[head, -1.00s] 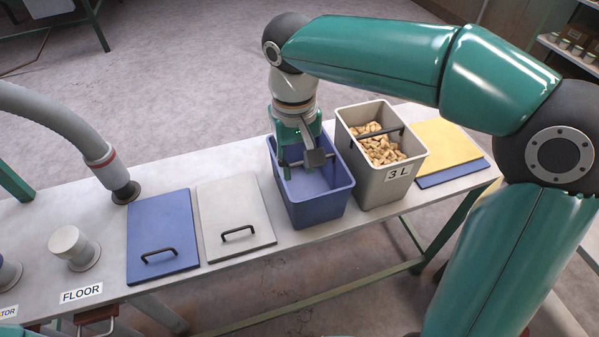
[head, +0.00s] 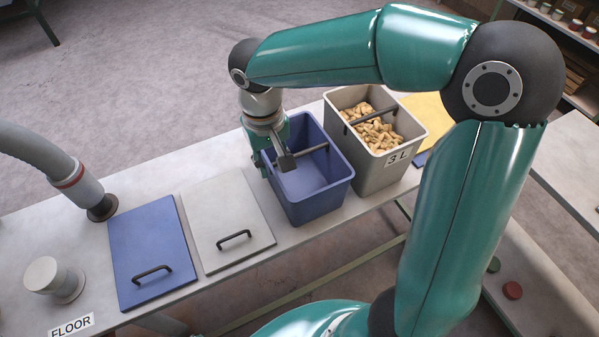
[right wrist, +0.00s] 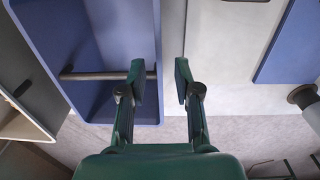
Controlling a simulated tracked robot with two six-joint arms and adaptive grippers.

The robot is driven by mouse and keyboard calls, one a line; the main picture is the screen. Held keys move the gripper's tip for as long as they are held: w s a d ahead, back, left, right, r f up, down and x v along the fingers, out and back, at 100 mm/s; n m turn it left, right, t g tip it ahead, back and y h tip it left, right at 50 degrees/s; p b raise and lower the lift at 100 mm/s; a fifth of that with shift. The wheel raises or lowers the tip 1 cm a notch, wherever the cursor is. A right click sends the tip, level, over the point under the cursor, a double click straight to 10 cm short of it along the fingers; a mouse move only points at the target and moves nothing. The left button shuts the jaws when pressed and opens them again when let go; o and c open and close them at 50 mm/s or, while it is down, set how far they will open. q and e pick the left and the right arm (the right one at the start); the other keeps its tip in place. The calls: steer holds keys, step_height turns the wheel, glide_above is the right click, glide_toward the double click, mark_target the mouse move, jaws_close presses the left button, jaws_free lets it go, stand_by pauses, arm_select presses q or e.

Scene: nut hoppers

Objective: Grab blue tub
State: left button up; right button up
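The blue tub (head: 322,202) stands upright on the bench, looks empty and has a dark bar across its opening. My right gripper (head: 273,166) is at the tub's left rim, pointing down. In the right wrist view the gripper (right wrist: 160,84) is open, with the tub's wall (right wrist: 157,50) between its fingers. One finger is on the tub's inner side and the other is outside; a gap shows beside the wall, and I cannot tell whether either finger touches it. My left gripper is not in view.
A grey tub (head: 385,172) marked 3 L, full of nuts, stands close on the right. A white lid (head: 228,218) and a blue lid (head: 150,240) with handles lie to the left. A hose (head: 45,155) and a knob (head: 50,278) are further left.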

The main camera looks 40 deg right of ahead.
mark_target(277, 188)
steer(key=shift+w+d+f, duration=0.1)
steer(key=shift+d+f, duration=0.05)
steer(key=shift+f, duration=1.75)
steer(key=shift+w+d+f, duration=0.1)
steer(key=shift+d+f, duration=0.05)
steer(key=shift+f, duration=1.7)
jaws_close()
